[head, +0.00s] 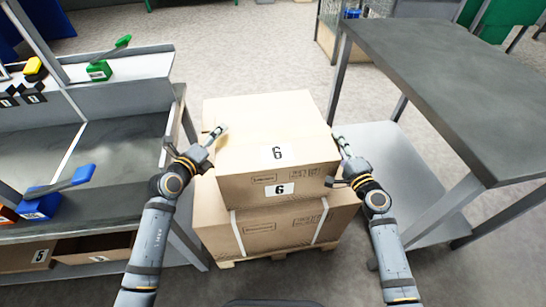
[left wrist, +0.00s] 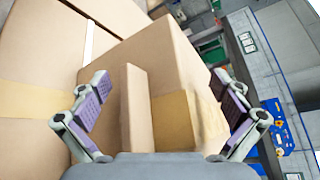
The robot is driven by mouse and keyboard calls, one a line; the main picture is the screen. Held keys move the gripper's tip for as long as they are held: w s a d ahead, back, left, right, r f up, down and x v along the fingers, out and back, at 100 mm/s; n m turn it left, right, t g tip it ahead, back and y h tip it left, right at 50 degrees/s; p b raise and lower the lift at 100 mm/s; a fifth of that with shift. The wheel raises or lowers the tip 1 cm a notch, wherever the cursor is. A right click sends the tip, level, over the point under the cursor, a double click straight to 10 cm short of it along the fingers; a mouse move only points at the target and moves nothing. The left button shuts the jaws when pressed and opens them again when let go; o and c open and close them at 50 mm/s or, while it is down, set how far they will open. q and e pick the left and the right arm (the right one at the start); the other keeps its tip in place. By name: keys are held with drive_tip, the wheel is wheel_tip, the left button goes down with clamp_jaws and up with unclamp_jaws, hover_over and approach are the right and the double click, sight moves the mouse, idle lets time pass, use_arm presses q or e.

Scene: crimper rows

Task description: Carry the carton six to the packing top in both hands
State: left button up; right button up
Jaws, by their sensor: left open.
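Carton six (head: 245,150) is a closed brown box with "6" labels on its top and front. It sits on a larger strapped carton (head: 270,238). My left gripper (head: 208,149) is open at its left side. In the left wrist view a thin upright cardboard piece (left wrist: 135,105) on the box stands between the spread fingers (left wrist: 161,88), and neither finger visibly closes on it. My right gripper (head: 338,162) is at the carton's right side, its fingers spread apart; whether it touches is unclear. The dark grey table top at right (head: 440,75) looks like the packing top and is bare.
The lower carton rests on a wooden pallet (head: 280,254). A workbench (head: 120,150) with green and blue-handled crimpers stands at left, with numbered boxes below. The table's lower shelf (head: 385,150) is close on the right. Floor behind the cartons (head: 250,50) is clear.

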use_arm(q)
drive_tip(key=c, duration=0.9)
use_arm(e)
clamp_jaws()
use_arm(q)
drive_tip(key=shift+f, duration=0.1)
drive_tip(key=c, duration=1.1)
